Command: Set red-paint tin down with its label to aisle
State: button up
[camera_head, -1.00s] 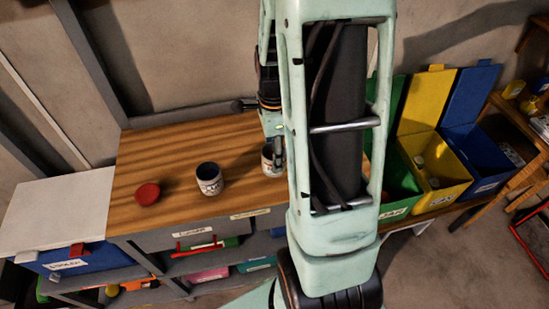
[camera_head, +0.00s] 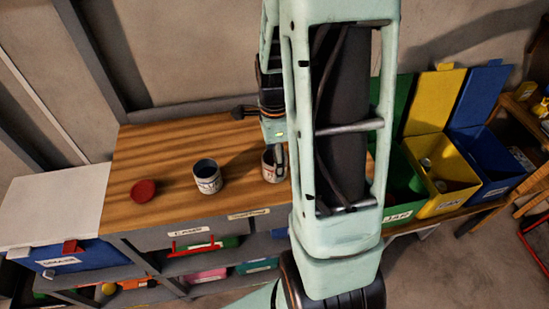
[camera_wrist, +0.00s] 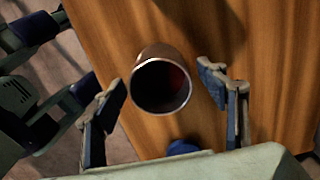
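A tin (camera_head: 269,167) with a pale label stands near the front of the wooden bench, partly hidden by my arm. In the wrist view I look down into a dark, open-topped tin (camera_wrist: 150,55) with some red inside. My gripper (camera_wrist: 163,94) has one finger on each side of it, with a visible gap on both sides. In the head view only part of my gripper (camera_head: 280,158) shows beside the tin. A second labelled tin (camera_head: 208,184) stands upright to the left. I cannot tell which way the near tin's label faces in full.
A round red object (camera_head: 143,190) lies on the bench (camera_head: 165,150) at the left. Green (camera_head: 398,192), yellow (camera_head: 455,203) and blue (camera_head: 495,180) bins stand at the right. Shelves with labelled containers are below the bench. The bench's left rear is clear.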

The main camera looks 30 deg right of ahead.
notch_tip(320, 180, up, 12)
jog(key=shift+r+p, duration=0.2)
jog(key=shift+p, duration=0.1)
dwell(0.3)
dwell(0.5)
